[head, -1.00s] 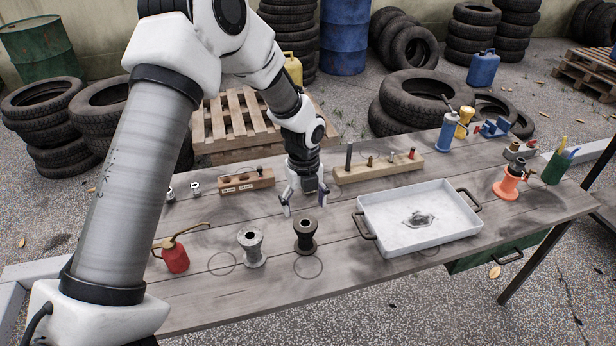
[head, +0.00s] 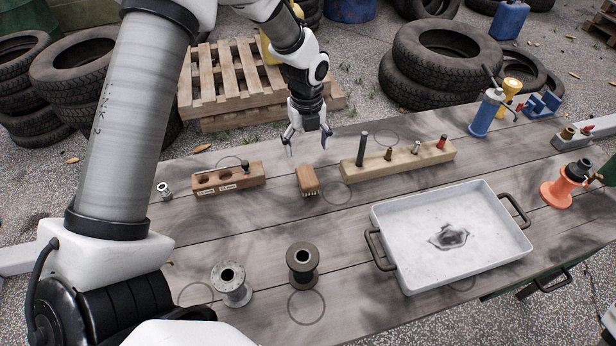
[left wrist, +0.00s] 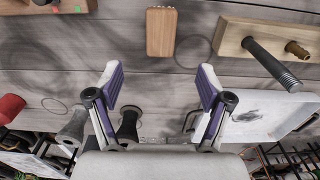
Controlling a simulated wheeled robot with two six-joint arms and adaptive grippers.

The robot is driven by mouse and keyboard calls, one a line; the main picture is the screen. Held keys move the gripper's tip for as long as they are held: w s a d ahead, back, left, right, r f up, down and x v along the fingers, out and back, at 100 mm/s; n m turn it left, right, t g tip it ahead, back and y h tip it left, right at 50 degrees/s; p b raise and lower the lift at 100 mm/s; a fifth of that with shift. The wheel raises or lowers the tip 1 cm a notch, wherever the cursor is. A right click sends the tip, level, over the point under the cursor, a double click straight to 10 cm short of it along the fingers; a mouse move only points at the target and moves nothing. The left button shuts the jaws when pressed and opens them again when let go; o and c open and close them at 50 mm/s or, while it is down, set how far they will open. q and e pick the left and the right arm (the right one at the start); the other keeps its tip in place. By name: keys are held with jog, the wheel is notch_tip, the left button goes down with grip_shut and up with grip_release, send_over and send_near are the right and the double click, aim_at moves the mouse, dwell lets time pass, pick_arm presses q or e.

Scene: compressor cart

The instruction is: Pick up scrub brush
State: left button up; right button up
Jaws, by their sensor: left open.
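The scrub brush (head: 307,180) is a small brown wooden block with pale bristles at its near end. It lies on the wooden table between two wooden holders. It also shows in the left wrist view (left wrist: 161,32), at the top centre, ahead of the fingers. My left gripper (head: 307,147) is open and empty, held above the table just behind the brush in the head view. Its purple-padded fingers are spread in the left wrist view (left wrist: 160,88), apart from the brush. My right gripper is not in view.
A block with holes (head: 228,179) is left of the brush; a long block with pegs (head: 398,161) is right. Two spool-like parts, one grey (head: 231,286) and one dark (head: 302,266), stand nearer. A white tray (head: 410,278) sits at right. Table around the brush is clear.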

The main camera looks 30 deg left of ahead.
pick_arm(q)
jog(key=b, duration=0.3)
send_over(307, 176)
notch_tip(307, 176, down, 4)
jog(key=shift+s+f, duration=0.1)
jog(key=f, duration=0.7)
jog(key=shift+w+f+p, duration=0.25)
jog(key=shift+f+p, duration=0.1)
jog(key=shift+f, duration=0.05)
jog(key=shift+s+r, duration=0.1)
jog(key=c, duration=1.3)
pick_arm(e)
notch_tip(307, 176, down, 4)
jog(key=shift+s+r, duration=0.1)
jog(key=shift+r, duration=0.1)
